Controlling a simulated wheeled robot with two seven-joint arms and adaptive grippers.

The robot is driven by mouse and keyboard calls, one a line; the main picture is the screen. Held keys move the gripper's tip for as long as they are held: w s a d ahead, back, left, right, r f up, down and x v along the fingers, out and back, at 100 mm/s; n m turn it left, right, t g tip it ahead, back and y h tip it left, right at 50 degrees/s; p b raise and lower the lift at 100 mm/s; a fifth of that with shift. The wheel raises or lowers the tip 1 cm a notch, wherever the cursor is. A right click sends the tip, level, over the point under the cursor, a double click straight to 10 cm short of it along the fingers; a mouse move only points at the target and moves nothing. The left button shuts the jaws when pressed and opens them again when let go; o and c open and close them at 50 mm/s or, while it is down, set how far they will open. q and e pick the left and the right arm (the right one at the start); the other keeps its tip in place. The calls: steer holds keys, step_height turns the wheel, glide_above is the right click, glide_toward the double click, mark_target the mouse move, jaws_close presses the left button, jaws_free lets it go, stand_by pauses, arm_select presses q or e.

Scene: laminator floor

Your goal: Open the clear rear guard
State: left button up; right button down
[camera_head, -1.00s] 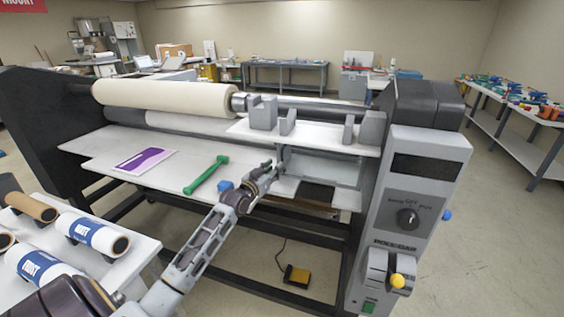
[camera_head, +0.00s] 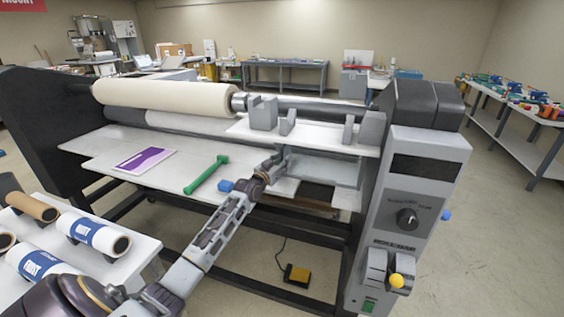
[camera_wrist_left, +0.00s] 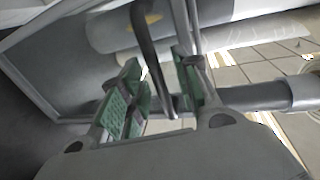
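The clear guard (camera_head: 325,170) is a see-through, framed panel. It hangs tilted below the white shelf at the machine's right side in the head view. Its framed pane (camera_wrist_left: 75,60) also seems to show at the left of the left wrist view. My left gripper (camera_head: 276,160) is at the guard's left end. In the wrist view its green-padded fingers (camera_wrist_left: 162,92) are apart, with a dark curved bar (camera_wrist_left: 148,45) passing between them. The bar looks like a handle, with a gap beside the pads. My right gripper is not in view.
A white feed table (camera_head: 105,150) holds a purple-and-white sheet (camera_head: 145,159) and a green-handled tool (camera_head: 206,174). The control tower (camera_head: 415,200) stands to the right. Film rolls (camera_head: 92,233) lie on a rack at lower left. A yellow pedal (camera_head: 297,274) is on the floor.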

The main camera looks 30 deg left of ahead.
arm_select(q)
steer(key=shift+w, duration=0.1)
steer(key=shift+c, duration=0.5)
jaws_close()
